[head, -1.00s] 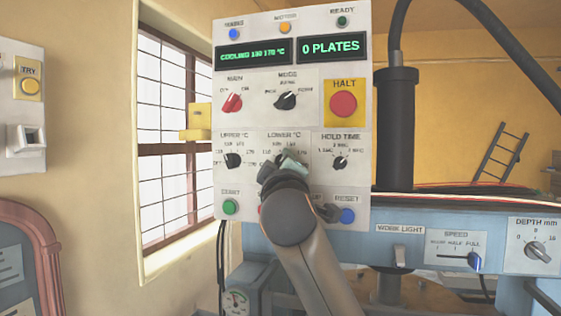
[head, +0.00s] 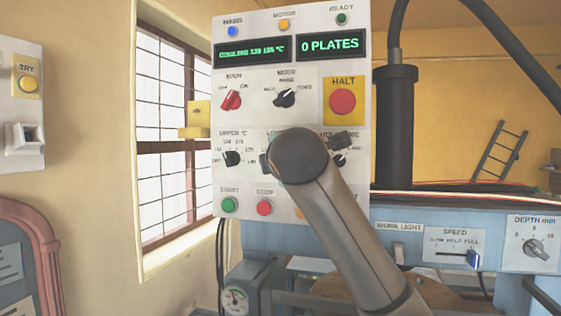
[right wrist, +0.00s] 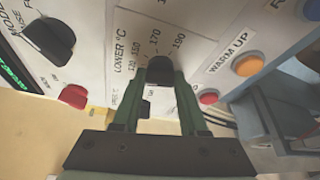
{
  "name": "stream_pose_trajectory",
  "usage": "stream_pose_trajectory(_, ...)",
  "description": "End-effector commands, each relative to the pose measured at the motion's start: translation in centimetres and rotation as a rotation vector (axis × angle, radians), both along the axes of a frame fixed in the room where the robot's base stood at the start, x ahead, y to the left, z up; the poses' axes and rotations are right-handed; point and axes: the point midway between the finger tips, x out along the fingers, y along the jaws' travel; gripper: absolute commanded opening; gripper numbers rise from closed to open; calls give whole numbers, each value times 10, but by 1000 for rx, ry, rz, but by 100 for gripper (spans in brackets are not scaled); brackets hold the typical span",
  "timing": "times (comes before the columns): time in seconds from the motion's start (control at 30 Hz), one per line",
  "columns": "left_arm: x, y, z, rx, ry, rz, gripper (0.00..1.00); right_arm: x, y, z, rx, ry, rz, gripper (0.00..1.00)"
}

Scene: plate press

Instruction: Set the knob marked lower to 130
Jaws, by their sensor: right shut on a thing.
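The knob marked lower (right wrist: 160,68) is a black knob on the white control panel (head: 290,116). In the right wrist view the numbers 130, 150, 170 and 190 are printed around it. My right gripper (right wrist: 160,78) is shut on this knob, with one green finger on each side. I cannot tell exactly which number the knob points to. In the head view my right arm hides the lower knob and most of its scale. The green display (head: 253,49) reads COOLING with two numbers, the second about 165, not sharp. My left gripper is not in view.
The upper knob (head: 232,159) is left of my right wrist, and the hold time knob (head: 339,160) is right of it. The red stop button (head: 264,208) and green start button (head: 229,205) sit below. The red halt button (head: 342,102) is above right.

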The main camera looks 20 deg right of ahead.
Motion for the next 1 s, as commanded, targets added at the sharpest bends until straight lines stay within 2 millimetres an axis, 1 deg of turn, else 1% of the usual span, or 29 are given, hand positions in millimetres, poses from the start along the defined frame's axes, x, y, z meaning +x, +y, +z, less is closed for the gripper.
stream_pose_trajectory(0.3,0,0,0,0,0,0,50,0,0,0,-79,55,-1,0)
stream_pose_trajectory(0.77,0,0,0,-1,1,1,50,0,0,-1,-88,61,-1,0)
stream_pose_trajectory(0.8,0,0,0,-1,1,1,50,0,0,-1,-88,61,-1,45)
stream_pose_trajectory(1.0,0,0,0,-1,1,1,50,0,0,0,-87,60,-1,67)
